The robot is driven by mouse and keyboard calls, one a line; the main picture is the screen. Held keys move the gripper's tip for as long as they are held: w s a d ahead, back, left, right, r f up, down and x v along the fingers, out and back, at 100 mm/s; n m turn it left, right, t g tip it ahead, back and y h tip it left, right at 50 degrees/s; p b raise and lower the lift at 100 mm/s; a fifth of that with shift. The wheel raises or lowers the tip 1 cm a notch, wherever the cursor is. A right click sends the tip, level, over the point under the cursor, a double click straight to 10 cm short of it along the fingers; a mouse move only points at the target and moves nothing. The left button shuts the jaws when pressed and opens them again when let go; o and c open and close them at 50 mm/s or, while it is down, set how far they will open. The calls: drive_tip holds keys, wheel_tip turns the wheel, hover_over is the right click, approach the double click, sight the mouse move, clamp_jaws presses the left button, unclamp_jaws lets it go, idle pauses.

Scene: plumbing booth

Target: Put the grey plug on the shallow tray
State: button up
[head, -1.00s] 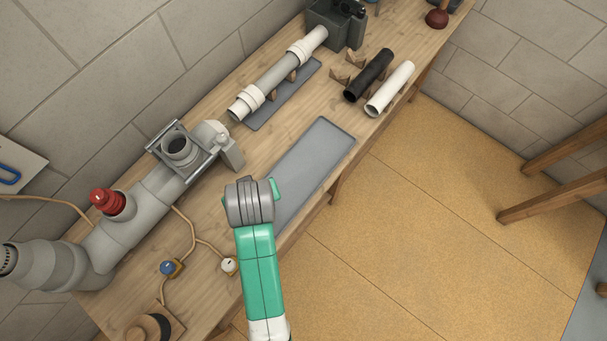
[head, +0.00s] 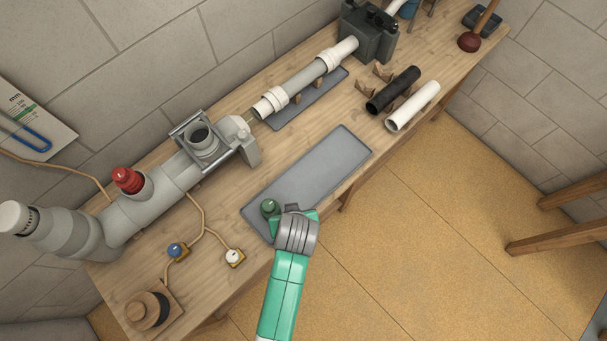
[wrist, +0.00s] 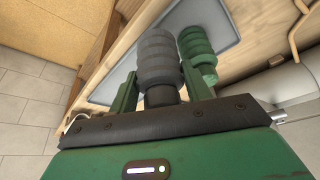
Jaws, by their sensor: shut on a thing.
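My gripper (head: 295,211) is at the near left end of the shallow grey tray (head: 320,165). In the wrist view, my gripper (wrist: 160,88) is shut on the ribbed grey plug (wrist: 157,58), one finger on each side of it. Only a small dark part of this plug (head: 291,207) shows in the head view. A green plug (head: 270,207) stands on the tray close to it; it also shows in the wrist view (wrist: 197,50), just right of the grey plug. I cannot tell whether the grey plug touches the tray.
A large grey pipe with a red plug (head: 127,180) lies along the wall side. Blue (head: 177,250) and white (head: 234,257) knobs on cords sit left of the tray. Black (head: 393,90) and white (head: 412,106) pipes lie beyond it. The tray's far part is bare.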

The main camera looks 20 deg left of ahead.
drive_tip(key=shift+w+a+f+b, duration=0.35)
drive_tip(key=shift+w+a+f, duration=0.3)
drive_tip(key=shift+w, duration=1.15)
drive_tip(key=shift+w+a+f+b, duration=0.4)
drive_tip(key=shift+w+f, duration=0.4)
drive_tip(key=shift+w, duration=1)
drive_tip(key=shift+w+a+f+b, duration=0.35)
drive_tip(key=shift+w+a+f, duration=0.3)
drive_tip(key=shift+w, duration=1.15)
drive_tip(key=shift+d+f, duration=0.1)
drive_tip(key=shift+f, duration=0.05)
drive_tip(key=shift+f, duration=0.2)
drive_tip(key=o, duration=1.3)
drive_tip(key=shift+s, duration=0.1)
drive_tip(key=shift+r, duration=0.1)
drive_tip(key=p+v, duration=0.2)
drive_tip(key=v, duration=1)
drive_tip(key=shift+r+p, duration=0.15)
drive_tip(key=shift+p, duration=0.25)
